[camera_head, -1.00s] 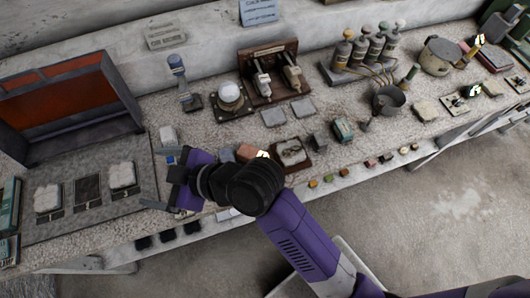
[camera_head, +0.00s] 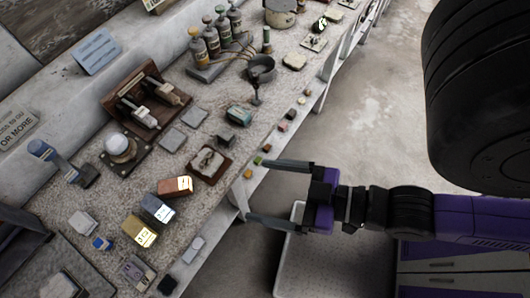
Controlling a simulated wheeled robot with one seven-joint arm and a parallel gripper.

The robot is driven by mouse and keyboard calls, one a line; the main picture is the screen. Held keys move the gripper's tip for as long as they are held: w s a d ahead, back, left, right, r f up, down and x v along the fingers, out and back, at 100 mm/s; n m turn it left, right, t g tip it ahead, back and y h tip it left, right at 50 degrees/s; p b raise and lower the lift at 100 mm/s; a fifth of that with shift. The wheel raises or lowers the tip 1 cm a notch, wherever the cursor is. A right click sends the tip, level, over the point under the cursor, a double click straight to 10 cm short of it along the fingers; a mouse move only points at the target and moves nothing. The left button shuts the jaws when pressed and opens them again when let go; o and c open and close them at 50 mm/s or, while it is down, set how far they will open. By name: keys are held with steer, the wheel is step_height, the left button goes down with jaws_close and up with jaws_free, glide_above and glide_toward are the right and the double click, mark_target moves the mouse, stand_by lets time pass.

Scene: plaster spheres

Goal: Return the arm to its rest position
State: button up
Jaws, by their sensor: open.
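My gripper (camera_head: 257,191) is open and empty. Its two grey fingers point left, and its purple body and black wrist stretch to the right. In the picture it overlaps the front edge of the stone workbench (camera_head: 195,205), with floor and a pale tray seen behind it. I cannot tell its exact height over the bench edge. Three small blocks, reddish (camera_head: 175,187), dark blue-grey (camera_head: 157,209) and yellow (camera_head: 139,231), stand on the bench to its left, apart from the fingers.
A pale tray (camera_head: 335,268) lies low below my arm. On the bench are a wooden stand (camera_head: 145,100), a round white dome (camera_head: 117,145), several bottles (camera_head: 212,38) and a dark pan (camera_head: 261,68). Open floor (camera_head: 370,110) lies right of the bench.

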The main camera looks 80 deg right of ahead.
steer(key=shift+s+d+r, duration=0.15)
steer(key=shift+s+r, duration=0.1)
steer(key=shift+r, duration=0.05)
steer(key=shift+f, duration=0.1)
step_height(320, 180, down, 7)
steer(key=b, duration=0.7)
steer(key=shift+c, duration=0.4)
stand_by(1.6)
